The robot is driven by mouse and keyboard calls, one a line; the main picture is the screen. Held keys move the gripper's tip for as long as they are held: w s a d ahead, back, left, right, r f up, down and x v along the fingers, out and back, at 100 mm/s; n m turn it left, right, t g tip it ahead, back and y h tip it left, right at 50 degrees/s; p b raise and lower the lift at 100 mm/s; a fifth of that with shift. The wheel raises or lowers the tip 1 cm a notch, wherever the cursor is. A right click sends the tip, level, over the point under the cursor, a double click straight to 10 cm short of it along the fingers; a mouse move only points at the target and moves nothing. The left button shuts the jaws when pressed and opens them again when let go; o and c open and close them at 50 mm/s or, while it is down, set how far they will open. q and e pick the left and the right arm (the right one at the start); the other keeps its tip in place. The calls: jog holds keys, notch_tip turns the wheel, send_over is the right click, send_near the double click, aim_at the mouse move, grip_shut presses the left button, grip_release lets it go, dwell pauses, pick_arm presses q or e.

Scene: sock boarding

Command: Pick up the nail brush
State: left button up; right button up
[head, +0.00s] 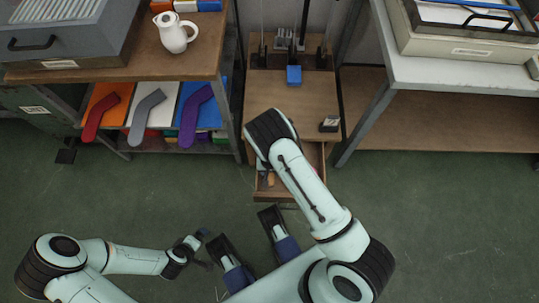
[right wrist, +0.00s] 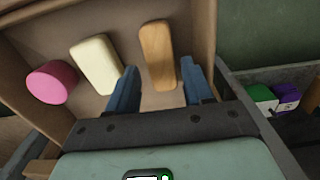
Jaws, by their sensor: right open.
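A brown wooden block, which looks like the back of the nail brush (right wrist: 157,52), lies in an open wooden drawer in the right wrist view. No bristles show. My right gripper (right wrist: 161,82) is open, with its blue fingers either side of the block's near end; I cannot tell whether they touch it. In the head view my right arm mostly hides this gripper (head: 264,174) at the drawer (head: 279,193). My left gripper (head: 203,240) is low over the floor, far from the drawer; its jaws are too small to read.
A cream block (right wrist: 96,63) and a pink round piece (right wrist: 52,82) lie left of the brush. The drawer walls are close around my right gripper. A workbench (head: 290,95) stands behind the drawer, with shelving on both sides. The green floor (head: 440,215) at right is clear.

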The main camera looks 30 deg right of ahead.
aim_at(270, 176)
notch_tip(270, 176, down, 2)
jog(key=shift+f+b, duration=0.35)
jog(key=shift+f, duration=0.15)
jog(key=c, duration=0.8)
pick_arm(q)
jog(key=shift+w+a+f, duration=0.25)
jog(key=shift+a+f, duration=0.1)
jog(key=shift+f, duration=0.35)
pick_arm(e)
jog(key=shift+r, duration=0.15)
